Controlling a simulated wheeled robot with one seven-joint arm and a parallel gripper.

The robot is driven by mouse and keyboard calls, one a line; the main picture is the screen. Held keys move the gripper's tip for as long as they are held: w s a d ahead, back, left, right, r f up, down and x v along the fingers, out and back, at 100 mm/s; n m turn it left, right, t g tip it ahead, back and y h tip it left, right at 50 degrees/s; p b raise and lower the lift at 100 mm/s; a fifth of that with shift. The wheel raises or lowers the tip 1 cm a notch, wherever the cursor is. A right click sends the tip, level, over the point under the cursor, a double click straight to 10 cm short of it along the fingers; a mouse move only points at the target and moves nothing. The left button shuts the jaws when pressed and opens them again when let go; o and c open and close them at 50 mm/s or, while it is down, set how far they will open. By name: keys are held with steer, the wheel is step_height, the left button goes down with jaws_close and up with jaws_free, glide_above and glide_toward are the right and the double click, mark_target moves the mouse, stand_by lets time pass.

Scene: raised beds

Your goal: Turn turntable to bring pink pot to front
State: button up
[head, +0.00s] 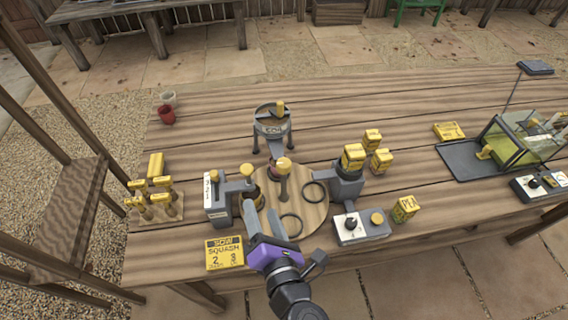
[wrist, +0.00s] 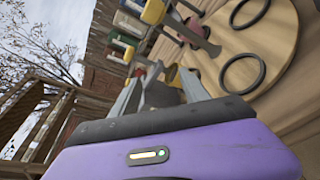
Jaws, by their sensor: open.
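The turntable (head: 312,214) is a round wooden disc in the middle of the bench, with an upright yellow-topped post (head: 284,180). Two dark rings, a front one (head: 291,224) and a right one (head: 314,192), lie on it. The disc also shows at the upper right of the wrist view (wrist: 285,45). A small reddish-pink thing shows behind the post, partly hidden; I cannot tell whether it is the pink pot. My gripper (head: 262,212) is open and empty at the turntable's front-left edge; its fingers also show in the wrist view (wrist: 160,88). I cannot tell whether they touch anything.
Grey stations stand left (head: 217,205), right (head: 347,183) and behind (head: 271,123) the disc. A control box (head: 361,228) stands front right, a yellow squash sign (head: 225,254) front left. A red pot (head: 166,115) is far left. The bench's back right is mostly clear.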

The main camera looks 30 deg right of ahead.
mark_target(283, 169)
steer(key=d+r+n+h, duration=0.1)
steer(key=h, duration=0.1)
steer(key=d+r+n+h, duration=0.2)
steer(key=w+d+r+n+h, duration=0.1)
steer(key=d+n+h, duration=0.1)
steer(key=h, duration=0.1)
steer(key=shift+d+r, duration=0.1)
steer(key=shift+r, duration=0.3)
steer(key=p+x, duration=0.1)
steer(key=x, duration=0.6)
steer(key=shift+w+f, duration=0.1)
steer(key=shift+f, duration=0.05)
steer(key=shift+c, duration=0.3)
jaws_close()
